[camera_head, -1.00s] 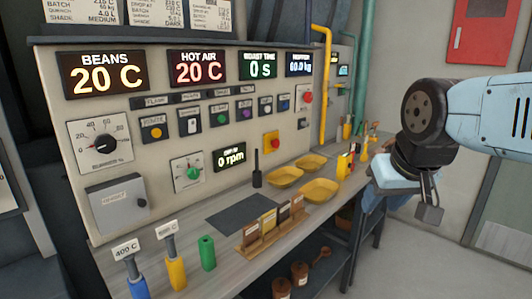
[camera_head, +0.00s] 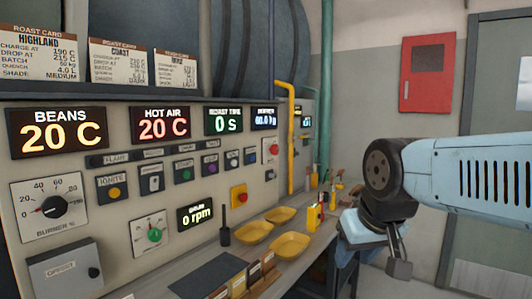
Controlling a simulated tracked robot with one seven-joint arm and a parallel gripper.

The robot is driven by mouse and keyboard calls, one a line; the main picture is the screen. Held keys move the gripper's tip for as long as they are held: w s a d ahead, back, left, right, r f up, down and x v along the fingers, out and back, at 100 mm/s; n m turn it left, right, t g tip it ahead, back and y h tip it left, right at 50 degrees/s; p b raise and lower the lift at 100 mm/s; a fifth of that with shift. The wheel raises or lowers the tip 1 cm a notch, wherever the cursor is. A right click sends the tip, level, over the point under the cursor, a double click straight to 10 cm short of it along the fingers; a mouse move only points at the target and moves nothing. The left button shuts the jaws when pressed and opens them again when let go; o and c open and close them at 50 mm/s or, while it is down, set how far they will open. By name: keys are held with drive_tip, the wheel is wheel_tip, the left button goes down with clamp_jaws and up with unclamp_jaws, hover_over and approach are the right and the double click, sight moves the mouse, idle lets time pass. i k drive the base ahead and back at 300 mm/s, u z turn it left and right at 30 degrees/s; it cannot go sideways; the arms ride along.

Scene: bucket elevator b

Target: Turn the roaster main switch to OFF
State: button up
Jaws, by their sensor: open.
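The roaster's control panel (camera_head: 110,222) fills the left half of the view. A red knob on a yellow plate (camera_head: 239,195) sits low on its right part, right of the rpm display. A red round control (camera_head: 271,148) on a pale plate is higher and further right. Their labels are too small to read, so I cannot tell for certain which is the main switch. My gripper (camera_head: 380,262) hangs at the right, pointing down, open and apart from the panel. One dark finger shows clearly; the other is mostly hidden.
Yellow bowls (camera_head: 290,246) stand on the bench below the panel, with a dark upright tool (camera_head: 225,227) beside them. A yellow pipe (camera_head: 290,140) and a green pipe (camera_head: 326,100) rise behind. A red wall cabinet (camera_head: 428,73) hangs behind my arm.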

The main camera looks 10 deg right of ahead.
sight(274, 149)
drive_tip(key=z, duration=1.4)
drive_tip(key=k, duration=1.05)
drive_tip(key=u, duration=1.1)
drive_tip(key=i, duration=1.65)
drive_tip(key=z, duration=0.05)
